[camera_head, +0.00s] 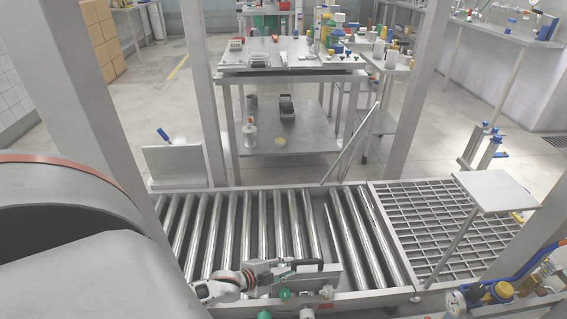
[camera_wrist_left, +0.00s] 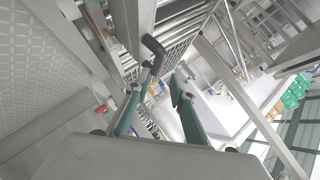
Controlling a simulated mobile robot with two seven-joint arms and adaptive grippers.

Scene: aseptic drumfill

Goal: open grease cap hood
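My left gripper (camera_head: 280,268) is low in the middle of the head view, at the front edge of the roller conveyor. In the left wrist view its two green-padded fingers (camera_wrist_left: 160,82) stand apart with a gap between them. A dark bent handle (camera_wrist_left: 152,46) on a grey post shows just beyond the left fingertip; I cannot tell whether they touch. In the head view a grey plate (camera_head: 328,277) with green knobs (camera_head: 285,295) below is beside the gripper. I cannot make out for sure which part is the grease cap hood. My right gripper is not in view.
The roller conveyor (camera_head: 285,225) lies behind the gripper, with a metal grating (camera_head: 425,215) to its right. Grey posts (camera_head: 212,100) rise around it. A large grey rounded body with an orange rim (camera_head: 60,158) fills the left. A small raised plate (camera_head: 495,190) stands at right.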

